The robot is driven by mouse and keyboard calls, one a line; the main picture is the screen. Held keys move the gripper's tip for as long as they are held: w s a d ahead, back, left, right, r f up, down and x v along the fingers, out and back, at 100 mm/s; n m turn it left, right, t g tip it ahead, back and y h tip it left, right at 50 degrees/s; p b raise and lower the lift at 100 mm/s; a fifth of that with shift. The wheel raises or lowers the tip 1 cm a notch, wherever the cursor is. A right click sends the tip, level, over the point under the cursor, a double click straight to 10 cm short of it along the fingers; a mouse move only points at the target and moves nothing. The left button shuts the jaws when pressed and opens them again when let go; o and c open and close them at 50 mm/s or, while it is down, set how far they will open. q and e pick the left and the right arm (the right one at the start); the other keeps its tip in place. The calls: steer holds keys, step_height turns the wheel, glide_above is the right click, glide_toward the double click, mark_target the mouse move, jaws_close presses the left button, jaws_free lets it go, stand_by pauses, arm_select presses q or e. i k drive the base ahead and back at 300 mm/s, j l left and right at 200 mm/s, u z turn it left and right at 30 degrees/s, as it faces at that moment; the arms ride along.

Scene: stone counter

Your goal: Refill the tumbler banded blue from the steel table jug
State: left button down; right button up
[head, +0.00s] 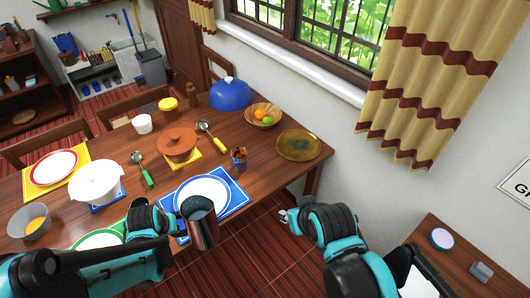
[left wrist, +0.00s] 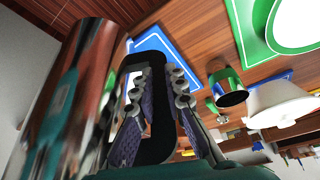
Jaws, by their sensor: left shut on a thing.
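The steel jug (head: 204,232) is shiny and hangs in front of the table's near edge, close to the blue-bordered plate; it looks roughly upright. My left gripper (head: 176,224) is shut on its side. In the left wrist view the jug (left wrist: 62,100) fills the left side, beside the fingers (left wrist: 155,110). A small metallic tumbler (head: 238,157) with a bluish band stands on the table beyond the blue placemat, right of and farther than the jug. Its contents cannot be made out. My right gripper (head: 285,215) is off the table's right side, away from the jug; its jaws are too small to read.
A white plate (head: 204,189) lies on a blue placemat (head: 238,196) near the jug. A green-banded tumbler (left wrist: 226,87) shows in the left wrist view. A lidded orange pot (head: 176,146), fruit bowl (head: 264,115) and amber plate (head: 299,146) stand farther back.

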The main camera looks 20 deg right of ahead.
mark_target(238, 155)
steer(key=j+z, duration=0.25)
steer(key=z, duration=0.25)
steer(key=j+z, duration=0.3)
steer(key=z, duration=0.15)
steer(key=i, duration=0.5)
